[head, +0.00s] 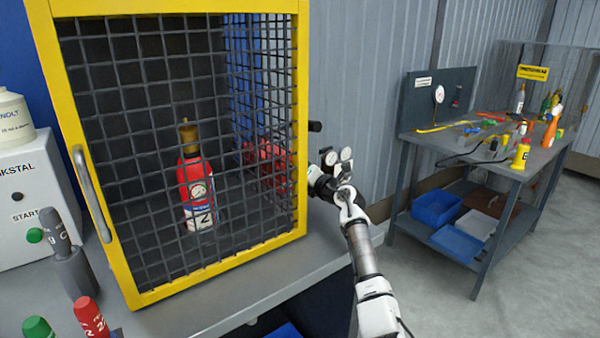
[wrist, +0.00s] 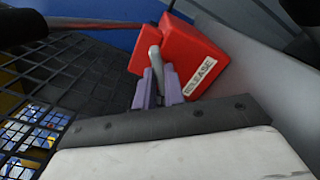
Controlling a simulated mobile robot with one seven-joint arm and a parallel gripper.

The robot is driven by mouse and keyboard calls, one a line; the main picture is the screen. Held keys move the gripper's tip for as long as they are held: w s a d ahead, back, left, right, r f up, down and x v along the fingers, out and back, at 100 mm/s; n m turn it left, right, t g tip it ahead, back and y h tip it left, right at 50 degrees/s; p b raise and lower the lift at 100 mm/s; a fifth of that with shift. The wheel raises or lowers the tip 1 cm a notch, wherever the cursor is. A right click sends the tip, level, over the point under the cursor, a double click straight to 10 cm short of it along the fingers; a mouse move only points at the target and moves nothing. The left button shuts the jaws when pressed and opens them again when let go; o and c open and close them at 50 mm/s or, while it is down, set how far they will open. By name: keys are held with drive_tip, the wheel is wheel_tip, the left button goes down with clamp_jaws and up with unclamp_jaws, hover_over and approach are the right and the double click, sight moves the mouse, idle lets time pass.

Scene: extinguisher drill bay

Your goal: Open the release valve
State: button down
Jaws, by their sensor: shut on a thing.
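The release valve (wrist: 190,55) is a red box labelled RELEASE, at the upper middle of the wrist view. Its grey lever (wrist: 154,42) points down toward me. My gripper (wrist: 158,78) has its two pale purple fingers shut on the lever's lower end, one on each side. In the head view my arm's wrist (head: 330,180) is beside the right side of the yellow-framed mesh cage (head: 296,110). The fingertips are hard to make out there. Red shapes (head: 268,160) show through the cage's side mesh; I cannot tell whether the valve is among them.
A red extinguisher (head: 196,190) stands inside the cage, whose front door has a grey handle (head: 92,195). Dark mesh (wrist: 60,85) lies close on the left in the wrist view. A cluttered workbench (head: 480,160) stands at right, with clear floor beyond.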

drive_tip(key=c, duration=1.5)
unclamp_jaws()
drive_tip(key=shift+s+d, duration=0.1)
drive_tip(key=b+v, duration=0.1)
drive_tip(key=v, duration=1.2)
drive_tip(key=shift+s+d, duration=0.15)
drive_tip(key=shift+s, duration=0.1)
